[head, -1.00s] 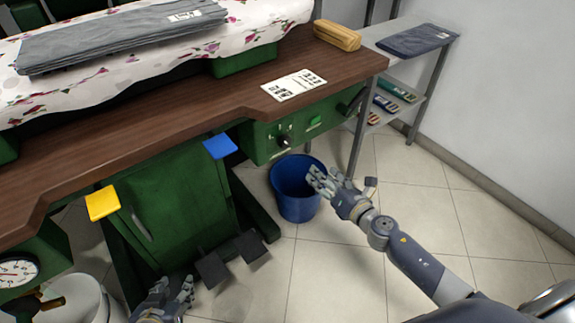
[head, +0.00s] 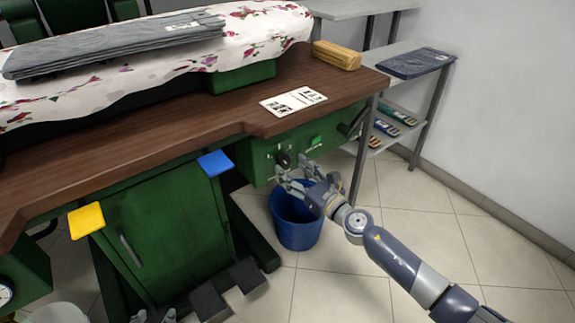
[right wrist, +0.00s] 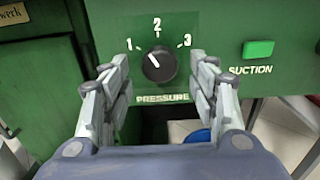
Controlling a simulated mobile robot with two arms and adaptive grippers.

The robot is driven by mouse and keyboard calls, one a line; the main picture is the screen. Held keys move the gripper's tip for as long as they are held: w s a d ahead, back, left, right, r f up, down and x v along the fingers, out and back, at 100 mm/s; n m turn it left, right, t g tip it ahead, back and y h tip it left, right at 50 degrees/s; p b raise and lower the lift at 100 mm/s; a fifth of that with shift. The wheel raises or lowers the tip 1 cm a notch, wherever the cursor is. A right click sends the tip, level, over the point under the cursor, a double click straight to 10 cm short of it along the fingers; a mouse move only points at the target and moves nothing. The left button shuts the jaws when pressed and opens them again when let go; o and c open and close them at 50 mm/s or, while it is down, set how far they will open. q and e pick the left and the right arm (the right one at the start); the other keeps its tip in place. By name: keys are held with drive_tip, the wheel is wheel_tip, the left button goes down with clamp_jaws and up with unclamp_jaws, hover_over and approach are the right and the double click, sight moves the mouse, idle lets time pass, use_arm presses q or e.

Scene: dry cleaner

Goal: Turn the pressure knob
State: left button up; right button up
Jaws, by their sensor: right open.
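The pressure knob (right wrist: 159,65) is a round black dial on the green panel (right wrist: 220,20), above the word PRESSURE. Marks 1, 2 and 3 stand around it, and its white pointer line is angled up-left, towards 1. The knob also shows in the head view (head: 284,160), on the panel under the counter. My right gripper (right wrist: 160,80) is open, its two fingers either side of the knob in the picture; I cannot tell if they touch it. In the head view the right gripper (head: 291,175) is just in front of the panel. My left gripper (head: 155,317) barely shows at the bottom edge.
A green SUCTION button (right wrist: 258,49) is right of the knob. The brown counter (head: 180,125) overhangs the panel. A blue bin (head: 298,235) stands below my right gripper. A metal shelf (head: 372,105) stands to the right. Floor at the right is clear.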

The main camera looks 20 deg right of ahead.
sight(287, 165)
drive_tip(key=shift+w+a, duration=0.25)
drive_tip(key=shift+w, duration=0.45)
drive_tip(key=shift+x, duration=0.8)
use_arm(q)
drive_tip(key=shift+w+d+r+t, duration=0.2)
drive_tip(key=shift+w+r+t, duration=0.2)
drive_tip(key=shift+w+r, duration=0.15)
use_arm(e)
drive_tip(key=c, duration=1.1)
